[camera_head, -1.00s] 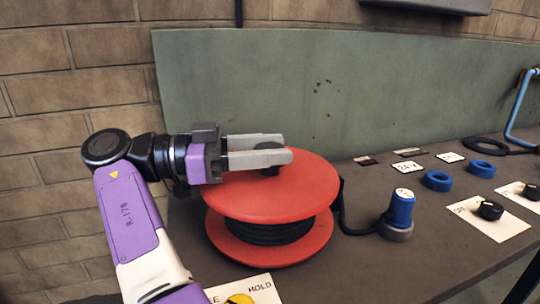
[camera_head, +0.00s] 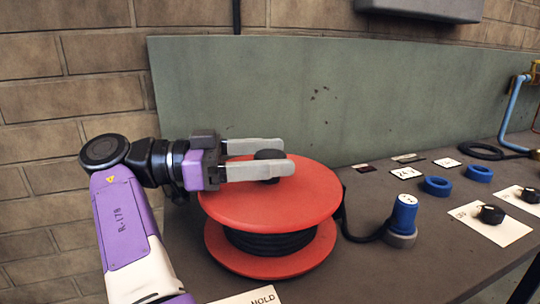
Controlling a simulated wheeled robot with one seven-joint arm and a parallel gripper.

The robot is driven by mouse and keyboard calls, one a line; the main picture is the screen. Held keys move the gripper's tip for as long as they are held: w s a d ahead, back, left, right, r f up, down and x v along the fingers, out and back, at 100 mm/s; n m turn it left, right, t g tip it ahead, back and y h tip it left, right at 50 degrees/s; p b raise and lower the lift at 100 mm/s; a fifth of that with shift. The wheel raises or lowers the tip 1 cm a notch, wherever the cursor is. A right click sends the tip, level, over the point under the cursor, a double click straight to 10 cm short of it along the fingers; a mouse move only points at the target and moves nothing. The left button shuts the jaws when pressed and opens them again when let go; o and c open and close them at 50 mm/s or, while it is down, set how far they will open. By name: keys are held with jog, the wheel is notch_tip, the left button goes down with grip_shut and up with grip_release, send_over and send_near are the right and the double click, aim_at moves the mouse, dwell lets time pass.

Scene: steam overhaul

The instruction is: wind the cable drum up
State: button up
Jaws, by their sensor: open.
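The red cable drum (camera_head: 300,207) stands upright on the bench, with black cable (camera_head: 272,242) wound between its two flanges. A black knob (camera_head: 268,155) sticks up from the top flange. My gripper (camera_head: 285,158) reaches in from the left, level above the top flange. Its two grey fingers are open, one on the far side and one on the near side of the knob. The near finger hides the knob's lower part, so I cannot tell whether either finger touches it. The cable's free end runs from the drum's right side to a blue plug (camera_head: 403,213) in a grey base.
Black knobs on white plates (camera_head: 490,214) sit further right. A white plate reading HOLD (camera_head: 250,298) is in front of the drum. A green backboard (camera_head: 330,95) stands behind the bench.

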jog(key=shift+r, duration=0.15)
notch_tip(320, 180, up, 20)
jog(key=p, duration=1.2)
jog(key=shift+p, duration=0.4)
